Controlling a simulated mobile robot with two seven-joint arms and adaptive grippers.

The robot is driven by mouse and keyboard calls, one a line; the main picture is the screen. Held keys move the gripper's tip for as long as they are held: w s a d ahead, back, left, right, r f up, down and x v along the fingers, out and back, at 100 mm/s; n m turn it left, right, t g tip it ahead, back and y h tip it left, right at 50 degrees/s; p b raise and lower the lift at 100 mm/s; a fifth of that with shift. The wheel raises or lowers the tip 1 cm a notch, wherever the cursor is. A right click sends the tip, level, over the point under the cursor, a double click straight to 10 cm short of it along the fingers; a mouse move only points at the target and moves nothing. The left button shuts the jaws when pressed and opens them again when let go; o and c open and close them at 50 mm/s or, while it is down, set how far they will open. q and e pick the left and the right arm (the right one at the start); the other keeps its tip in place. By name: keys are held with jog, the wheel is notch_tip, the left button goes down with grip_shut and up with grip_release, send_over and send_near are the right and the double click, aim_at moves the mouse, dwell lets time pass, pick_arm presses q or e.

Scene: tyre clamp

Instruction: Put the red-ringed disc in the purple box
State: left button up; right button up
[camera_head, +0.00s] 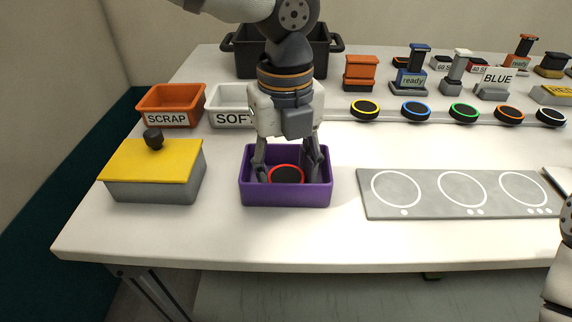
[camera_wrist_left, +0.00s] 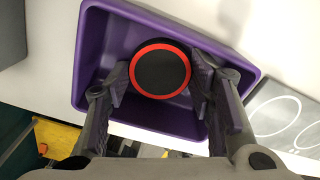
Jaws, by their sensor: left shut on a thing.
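The red-ringed disc (camera_head: 286,174) is black with a red rim. It also shows in the left wrist view (camera_wrist_left: 160,70), between the two fingers. My left gripper (camera_head: 289,170) points down into the purple box (camera_head: 286,195) and is shut on the disc. The disc is inside the box's walls as seen from the head; I cannot tell whether it touches the floor. In the left wrist view the box (camera_wrist_left: 90,60) surrounds the disc and fingertips. My right gripper is not in view.
A yellow-lidded grey box (camera_head: 152,175) stands left of the purple box. A SCRAP bin (camera_head: 168,106) and a white bin (camera_head: 228,104) stand behind. A grey plate with ringed places (camera_head: 460,193) lies right. Several coloured-ring discs (camera_head: 416,111) line the back right.

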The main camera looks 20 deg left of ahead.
aim_at(286, 177)
pick_arm(q)
jog(key=o, duration=1)
jog(key=shift+c, duration=0.2)
jog(key=shift+r, duration=0.35)
notch_tip(286, 177, up, 12)
jog(key=p, duration=0.1)
jog(key=shift+f, duration=0.2)
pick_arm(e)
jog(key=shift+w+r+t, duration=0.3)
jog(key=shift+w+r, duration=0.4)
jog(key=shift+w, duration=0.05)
